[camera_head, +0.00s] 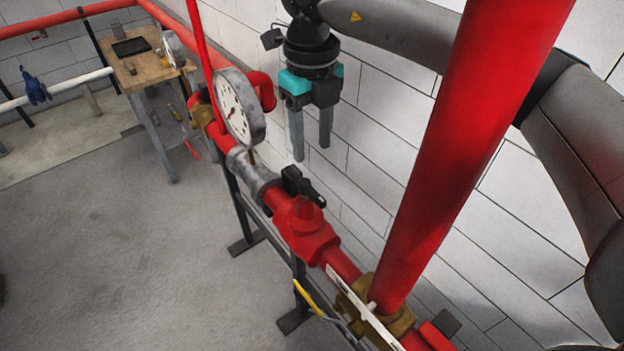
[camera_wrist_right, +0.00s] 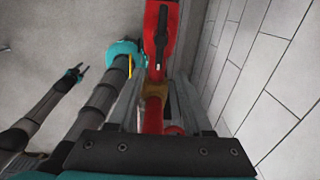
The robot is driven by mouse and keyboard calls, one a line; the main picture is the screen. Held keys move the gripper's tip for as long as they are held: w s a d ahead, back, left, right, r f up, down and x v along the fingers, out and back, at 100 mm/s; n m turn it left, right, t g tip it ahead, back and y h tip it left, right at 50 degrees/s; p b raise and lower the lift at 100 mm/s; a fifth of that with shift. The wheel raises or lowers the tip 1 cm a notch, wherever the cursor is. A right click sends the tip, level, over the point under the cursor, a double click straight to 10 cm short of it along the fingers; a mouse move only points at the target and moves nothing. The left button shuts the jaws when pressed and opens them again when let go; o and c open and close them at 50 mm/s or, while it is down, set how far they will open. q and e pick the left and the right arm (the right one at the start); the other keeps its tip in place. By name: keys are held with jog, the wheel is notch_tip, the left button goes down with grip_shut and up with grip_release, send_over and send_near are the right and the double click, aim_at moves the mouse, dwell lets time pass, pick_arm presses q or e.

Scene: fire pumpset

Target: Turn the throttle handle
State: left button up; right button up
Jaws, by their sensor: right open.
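The black throttle handle (camera_head: 303,187) sits on top of a red valve body (camera_head: 305,232) in the pipe line, in the middle of the head view. In the right wrist view the handle (camera_wrist_right: 161,38) lies ahead, seen between the fingers. My right gripper (camera_head: 311,152) is open and empty, pointing down. In the head view it shows above the handle, with a clear gap. Its fingers also frame the right wrist view (camera_wrist_right: 160,85). My left gripper (camera_wrist_right: 78,70) shows small at the left of the right wrist view, its fingers apart. It is outside the head view.
A thick red pipe (camera_head: 470,120) rises to the right of the valve. A round gauge (camera_head: 238,108) stands to its left. A white lever (camera_head: 365,305) lies along the lower pipe. The block wall (camera_head: 390,100) is behind my right gripper. Open floor (camera_head: 110,260) lies at the left.

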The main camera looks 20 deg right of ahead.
aim_at(312, 190)
notch_tip(312, 190, down, 11)
jog(key=shift+r+p, duration=0.2)
jog(key=shift+p, duration=0.8)
grip_shut()
